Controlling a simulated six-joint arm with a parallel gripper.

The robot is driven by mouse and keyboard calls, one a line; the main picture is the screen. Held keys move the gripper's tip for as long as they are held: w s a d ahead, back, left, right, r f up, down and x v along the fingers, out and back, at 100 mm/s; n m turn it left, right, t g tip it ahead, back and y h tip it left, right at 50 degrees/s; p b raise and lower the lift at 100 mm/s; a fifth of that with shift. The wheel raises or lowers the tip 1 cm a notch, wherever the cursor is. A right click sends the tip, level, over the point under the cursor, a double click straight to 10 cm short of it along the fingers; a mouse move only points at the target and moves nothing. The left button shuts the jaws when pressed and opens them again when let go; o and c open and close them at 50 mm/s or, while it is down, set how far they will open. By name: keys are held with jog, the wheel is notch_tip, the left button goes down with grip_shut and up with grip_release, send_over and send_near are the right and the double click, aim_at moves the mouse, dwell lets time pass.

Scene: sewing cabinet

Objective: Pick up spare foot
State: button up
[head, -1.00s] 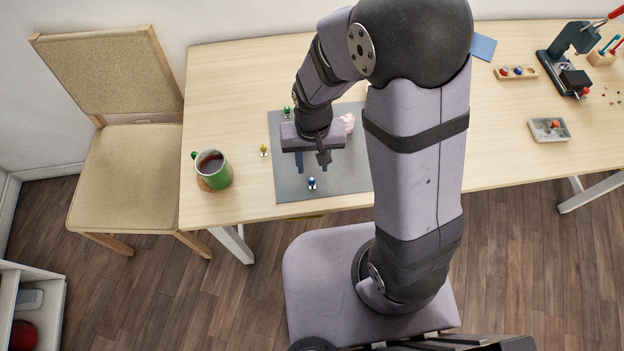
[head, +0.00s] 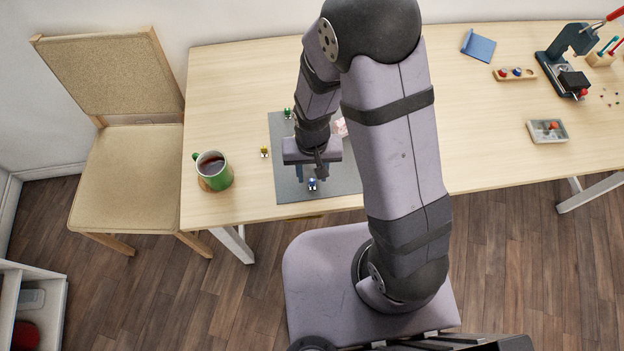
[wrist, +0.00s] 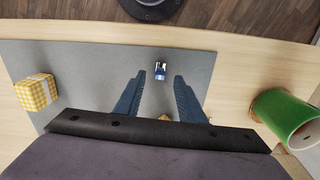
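A small blue-and-white piece (head: 312,184), which I take to be the spare foot, stands on the grey mat (head: 345,185) near its front edge. It also shows in the wrist view (wrist: 160,70), ahead of and between the fingertips. My gripper (head: 311,174) is open and empty, fingers pointing down beside the piece. In the wrist view my gripper (wrist: 161,79) has one blue finger on each side, with clear gaps. I cannot tell the exact height above the mat. Similar small pieces are a green one (head: 288,112) at the mat's back and a yellow one (head: 265,152) left of the mat.
A green mug (head: 215,175) stands at the table's left front. A yellow checked cube (wrist: 37,92) sits on the mat's other side in the wrist view. A grey tray (head: 535,139) and a wooden holder (head: 508,77) are far right. The table between is largely clear.

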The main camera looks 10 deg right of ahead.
aim_at(312, 180)
jog(key=shift+f, duration=1.25)
jog(key=shift+c, duration=0.2)
grip_shut()
jog(key=shift+r, duration=0.15)
notch_tip(312, 180, up, 10)
jog(key=shift+b, duration=0.3)
